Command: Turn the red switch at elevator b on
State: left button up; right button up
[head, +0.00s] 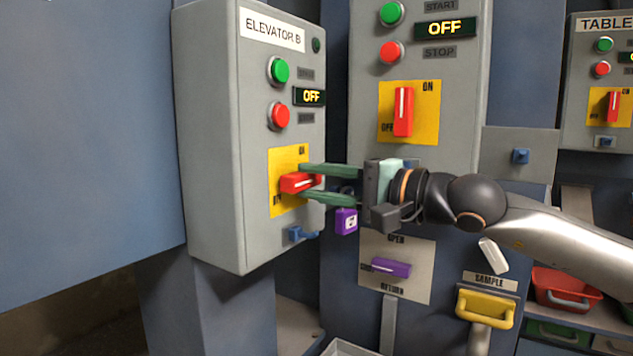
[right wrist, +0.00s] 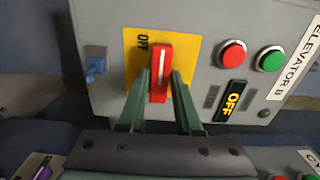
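The elevator B box (head: 210,130) stands at the left in the head view, with a yellow switch plate (head: 276,163) on its front. The red switch (head: 300,183) lies about level on this plate, and the display above reads OFF. In the right wrist view the red switch (right wrist: 160,73) points towards the OFF mark. My right gripper (head: 308,182) has one green finger above the red switch and one below it, close against its sides. In the wrist view the fingers (right wrist: 161,85) flank the handle. My left gripper is out of view.
A green button (head: 279,71) and a red button (head: 279,116) sit above the switch. A blue latch (head: 300,234) is below it, and a purple padlock (head: 346,221) hangs beside my fingers. Another box (head: 465,95) with a red switch (head: 403,111) stands to the right.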

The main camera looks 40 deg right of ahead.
grip_shut()
dwell(0.4)
jog(key=m, duration=0.4)
jog(key=shift+r+p, duration=0.1)
jog(key=shift+p, duration=0.3)
jog(key=m, duration=0.3)
jog(key=shift+m, duration=0.4)
jog(key=m, duration=1)
jog(key=shift+b, duration=0.4)
jog(key=shift+o, duration=2.4)
grip_release()
